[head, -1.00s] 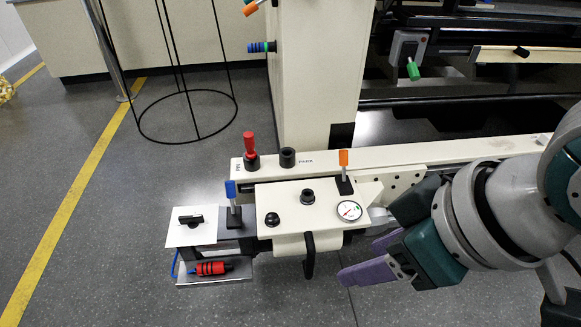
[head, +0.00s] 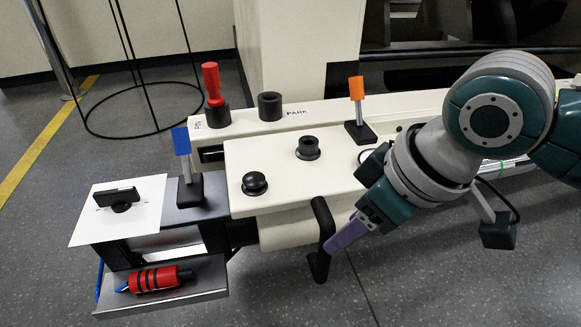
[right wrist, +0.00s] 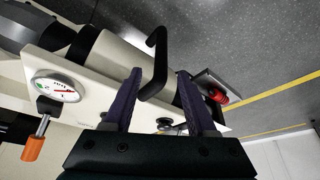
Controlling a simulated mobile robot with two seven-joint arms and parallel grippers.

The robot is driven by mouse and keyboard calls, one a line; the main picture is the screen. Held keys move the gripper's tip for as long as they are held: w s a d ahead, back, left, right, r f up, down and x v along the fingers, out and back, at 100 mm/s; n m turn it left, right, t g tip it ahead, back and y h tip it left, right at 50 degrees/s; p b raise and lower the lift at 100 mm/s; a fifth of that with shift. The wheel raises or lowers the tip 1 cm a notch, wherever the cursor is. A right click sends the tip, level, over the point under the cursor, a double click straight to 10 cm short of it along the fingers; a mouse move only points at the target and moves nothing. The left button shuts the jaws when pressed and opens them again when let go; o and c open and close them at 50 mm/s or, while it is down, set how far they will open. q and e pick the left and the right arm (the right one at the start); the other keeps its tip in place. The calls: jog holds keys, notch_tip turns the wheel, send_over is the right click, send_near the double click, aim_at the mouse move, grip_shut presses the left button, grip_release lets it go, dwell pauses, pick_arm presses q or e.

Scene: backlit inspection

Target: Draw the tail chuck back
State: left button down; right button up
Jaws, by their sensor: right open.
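The tail chuck carriage, a cream block (head: 280,172) on a cream rail, fills the middle of the head view. A black bar handle (head: 321,238) hangs from its front side; it also shows in the right wrist view (right wrist: 156,62). My right gripper (head: 339,238) is open beside the handle, its purple fingers pointing at it. In the right wrist view the fingers (right wrist: 160,88) spread on either side of the handle's line, with a gap between; contact cannot be told. My left gripper is not in view.
A blue-tipped lever (head: 182,142) and an orange-tipped lever (head: 356,89) stand up from the machine. A red-handled pin (head: 212,84) stands near a black socket (head: 270,106) by the "PARK" label. A red cylinder (head: 154,279) lies on a low tray (head: 205,289). Floor in front is clear.

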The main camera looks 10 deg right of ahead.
jog(key=b+x, duration=0.5)
jog(key=x, duration=0.3)
jog(key=shift+b, duration=0.3)
jog(key=shift+c, duration=0.2)
grip_shut()
dwell(0.8)
